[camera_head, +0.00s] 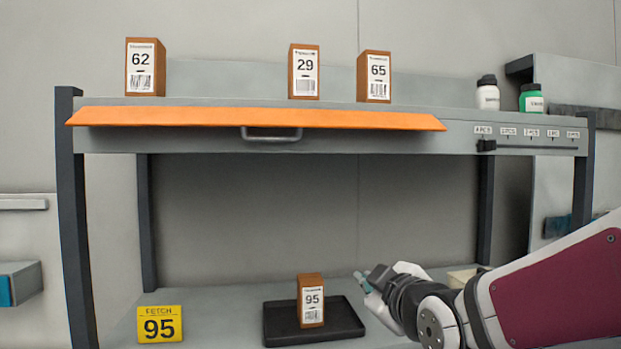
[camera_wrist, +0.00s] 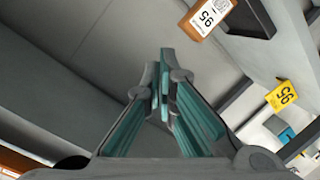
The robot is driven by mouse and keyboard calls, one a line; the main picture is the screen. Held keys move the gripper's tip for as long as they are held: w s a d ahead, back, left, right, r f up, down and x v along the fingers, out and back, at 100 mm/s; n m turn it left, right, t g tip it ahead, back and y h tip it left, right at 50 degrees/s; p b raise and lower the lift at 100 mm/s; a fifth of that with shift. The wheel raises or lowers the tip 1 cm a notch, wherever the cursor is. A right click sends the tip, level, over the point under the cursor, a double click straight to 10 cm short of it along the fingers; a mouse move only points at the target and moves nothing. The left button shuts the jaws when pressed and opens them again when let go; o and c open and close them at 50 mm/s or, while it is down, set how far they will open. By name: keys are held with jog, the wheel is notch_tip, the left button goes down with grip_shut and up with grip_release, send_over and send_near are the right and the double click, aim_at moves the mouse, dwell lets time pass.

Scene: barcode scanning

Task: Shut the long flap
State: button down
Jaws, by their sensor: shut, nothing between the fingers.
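The long flap (camera_head: 255,117) is an orange panel along the front of the upper shelf. It juts outward over a grey handle (camera_head: 271,134) on the shelf front. In the head view my gripper (camera_head: 362,281) is at the lower right, below the shelf and well apart from the flap. In the wrist view my gripper (camera_wrist: 163,85) is shut with its teal fingers together and nothing between them. An orange strip at the lower left of the wrist view (camera_wrist: 18,160) may be the flap; I cannot tell for sure.
Boxes 62 (camera_head: 145,68), 29 (camera_head: 303,72) and 65 (camera_head: 374,77) stand on the upper shelf, with two bottles (camera_head: 488,93) at right. Below, box 95 (camera_head: 311,300) stands on a black tray (camera_head: 283,329), beside a yellow FETCH 95 sign (camera_head: 159,324). A slider (camera_head: 486,146) is right of the flap.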

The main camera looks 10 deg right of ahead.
notch_tip(320, 180, up, 8)
jog(key=w+n+t+p, duration=0.2)
jog(key=n+t+p, duration=0.1)
jog(key=n+t, duration=0.15)
jog(key=n+t+p, duration=0.2)
jog(key=n+t, duration=0.3)
jog(key=t, duration=0.1)
send_near(356, 127)
notch_tip(356, 127, down, 4)
jog(key=shift+x, duration=5.55)
jog(key=shift+w, duration=0.1)
jog(key=shift+s+r+p, duration=0.4)
jog(key=shift+s+r, duration=0.1)
jog(key=shift+r, duration=0.15)
jog(key=shift+s+r, duration=0.1)
jog(key=shift+s+r+p, duration=0.4)
jog(key=shift+r, duration=0.1)
